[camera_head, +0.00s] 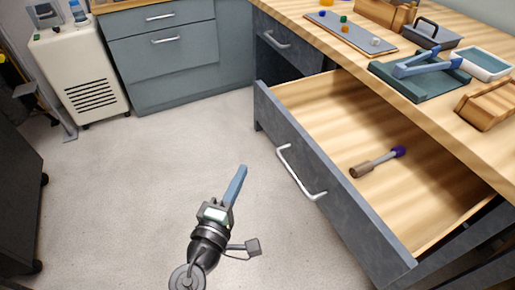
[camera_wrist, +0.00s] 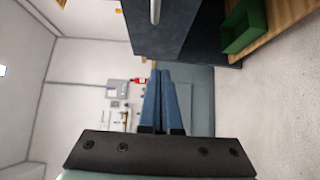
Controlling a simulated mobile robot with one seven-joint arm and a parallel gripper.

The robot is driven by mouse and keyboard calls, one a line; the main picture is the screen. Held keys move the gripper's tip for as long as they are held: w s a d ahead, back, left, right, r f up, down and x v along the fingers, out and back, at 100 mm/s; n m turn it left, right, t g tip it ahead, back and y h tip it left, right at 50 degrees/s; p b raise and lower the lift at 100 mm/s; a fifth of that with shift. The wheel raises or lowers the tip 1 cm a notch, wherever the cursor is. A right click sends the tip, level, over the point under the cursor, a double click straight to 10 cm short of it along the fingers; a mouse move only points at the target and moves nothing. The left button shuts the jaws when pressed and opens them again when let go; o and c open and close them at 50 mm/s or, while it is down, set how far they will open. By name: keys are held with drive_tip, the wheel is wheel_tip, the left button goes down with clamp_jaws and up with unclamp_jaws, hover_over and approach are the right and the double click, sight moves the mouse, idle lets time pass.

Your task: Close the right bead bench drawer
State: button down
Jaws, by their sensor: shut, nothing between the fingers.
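The open drawer (camera_head: 330,162) juts out from the wooden-topped bench on the right of the head view. It has a dark grey front and a pale wood inside. Its silver bar handle (camera_head: 301,172) is on the front face. A tool with a brown end and a purple tip (camera_head: 377,162) lies inside the drawer. My gripper (camera_head: 238,180) is shut and empty, left of the drawer front and apart from it. In the wrist view the blue fingers (camera_wrist: 165,95) are together. A dark panel with part of a silver bar (camera_wrist: 155,10) shows above them.
The bench top (camera_head: 340,55) carries a grey mat with beads (camera_head: 350,32), a blue-handled tool (camera_head: 428,66) and trays. Grey-green cabinets (camera_head: 165,65) and a white unit (camera_head: 80,75) stand at the back. The floor (camera_head: 130,190) left of the drawer is clear.

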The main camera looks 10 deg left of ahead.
drive_tip(key=b, duration=0.1)
approach(276, 130)
drive_tip(key=w+a, duration=0.2)
drive_tip(key=w, duration=0.2)
drive_tip(key=shift+w+d, duration=0.5)
drive_tip(key=shift+d, duration=0.15)
drive_tip(key=shift+w+d, duration=0.5)
drive_tip(key=shift+d, duration=0.2)
drive_tip(key=shift+d, duration=0.1)
